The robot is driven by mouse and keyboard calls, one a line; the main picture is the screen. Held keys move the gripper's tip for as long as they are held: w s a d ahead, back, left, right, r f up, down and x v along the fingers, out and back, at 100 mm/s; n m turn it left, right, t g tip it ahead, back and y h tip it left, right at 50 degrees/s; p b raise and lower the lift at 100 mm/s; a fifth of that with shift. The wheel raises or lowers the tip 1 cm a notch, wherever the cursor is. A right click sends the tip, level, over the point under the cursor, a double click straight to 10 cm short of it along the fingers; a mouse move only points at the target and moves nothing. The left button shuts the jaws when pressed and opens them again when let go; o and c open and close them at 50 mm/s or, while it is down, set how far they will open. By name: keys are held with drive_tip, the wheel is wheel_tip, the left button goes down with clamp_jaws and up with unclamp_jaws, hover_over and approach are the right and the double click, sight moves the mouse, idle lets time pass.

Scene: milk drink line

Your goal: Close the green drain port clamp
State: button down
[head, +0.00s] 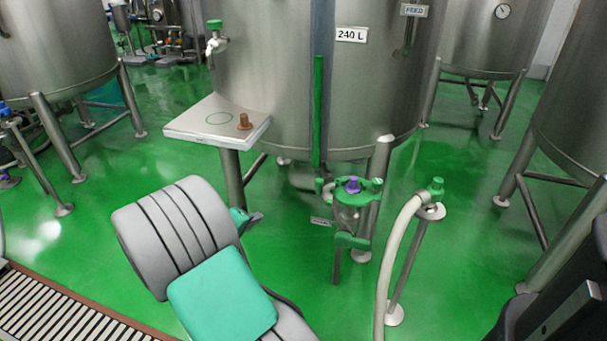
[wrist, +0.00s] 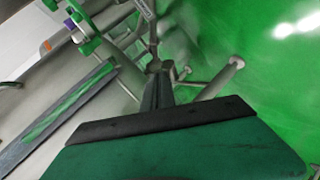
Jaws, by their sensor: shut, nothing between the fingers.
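A green clamp-like fitting (head: 372,190) with a purple knob (head: 352,185) sits on a post under the front of the 240 L tank. A lower green part (head: 352,241) is on the same post. I cannot tell which part is the drain port clamp, or whether it is open. Green parts (wrist: 88,46) and a purple piece (wrist: 70,23) also show at the upper left of the wrist view. My gripper (head: 257,217) is left of the fitting and apart from it, partly hidden by my arm. In the wrist view its fingers (wrist: 158,68) are together and empty.
The 240 L tank (head: 270,85) stands on metal legs behind the fitting. A small shelf (head: 185,125) with a brown peg (head: 244,122) is at its left. A pale hose (head: 388,265) on a stand is at the right. Green floor between them is clear.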

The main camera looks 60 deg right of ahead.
sight(325, 188)
drive_tip(key=s+d+r+n+h, duration=0.2)
drive_tip(key=s+d, duration=0.2)
drive_tip(key=d, duration=0.4)
drive_tip(key=s+d+r+n+h+b, duration=0.1)
drive_tip(key=s+d+r+h, duration=0.1)
drive_tip(key=s+d, duration=0.3)
drive_tip(key=d+h, duration=0.1)
drive_tip(key=d, duration=0.2)
drive_tip(key=shift+r+n+g+h+b, duration=0.3)
drive_tip(key=shift+n+g, duration=0.1)
drive_tip(key=shift+s+d, duration=0.1)
drive_tip(key=shift+s, duration=0.05)
